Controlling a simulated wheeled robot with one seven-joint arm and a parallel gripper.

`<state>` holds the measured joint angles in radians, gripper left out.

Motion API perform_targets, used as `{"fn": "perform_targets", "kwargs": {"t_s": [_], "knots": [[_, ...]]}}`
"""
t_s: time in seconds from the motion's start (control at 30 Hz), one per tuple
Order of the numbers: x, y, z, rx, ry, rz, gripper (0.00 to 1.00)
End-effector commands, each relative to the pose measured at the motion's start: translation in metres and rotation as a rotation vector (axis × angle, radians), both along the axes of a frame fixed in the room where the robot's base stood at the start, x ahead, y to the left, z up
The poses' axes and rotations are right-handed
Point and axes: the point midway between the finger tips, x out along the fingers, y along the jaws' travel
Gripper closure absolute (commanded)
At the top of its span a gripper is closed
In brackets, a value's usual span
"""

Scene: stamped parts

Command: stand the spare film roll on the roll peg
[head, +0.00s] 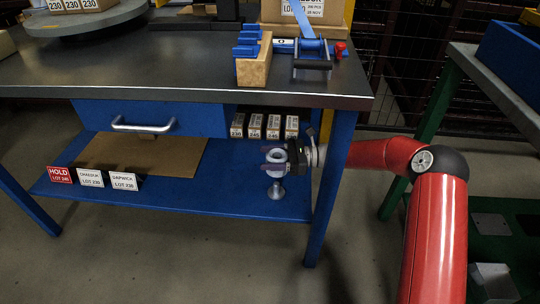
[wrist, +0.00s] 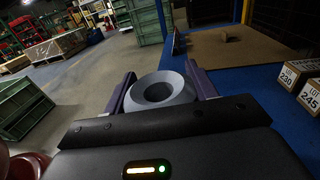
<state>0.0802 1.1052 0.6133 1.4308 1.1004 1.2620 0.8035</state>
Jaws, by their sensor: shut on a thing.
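The spare film roll (head: 279,155) is a pale grey ring with a wide hole. In the head view it is above the blue lower shelf of the bench. My gripper (head: 271,162) reaches in from the right and is shut on it. In the wrist view the roll (wrist: 161,88) sits between the two purple fingers, its dark hole facing the camera. The roll peg (head: 276,191) is a small metal post on a round base on the shelf, just below the roll. Whether roll and peg touch is hard to tell; the peg's upper part is hidden.
The blue shelf (head: 220,201) has a brown board (head: 140,157) and several lot signs (head: 92,177) at left. Several small boxes (head: 264,126) stand behind my gripper. The bench leg (head: 327,195) is close on the right, and the drawer (head: 150,118) and bench top are above.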

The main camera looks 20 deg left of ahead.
Motion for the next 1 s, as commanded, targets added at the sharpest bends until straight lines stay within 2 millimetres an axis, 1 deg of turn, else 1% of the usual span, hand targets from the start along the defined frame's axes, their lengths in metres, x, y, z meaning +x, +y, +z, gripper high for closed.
{"fn": "perform_targets", "kwargs": {"t_s": [0.03, 0.3, 0.5, 1.0], "knots": [[0.0, 0.0, -0.007, 0.0, 0.0, 0.0, 0.7], [0.0, 0.0, -0.034, 0.001, 0.001, -0.001, 0.7], [0.0, 0.0, -0.046, 0.0, -0.001, -0.001, 0.7], [0.0, 0.0, -0.048, 0.0, -0.001, 0.0, 0.7]]}}
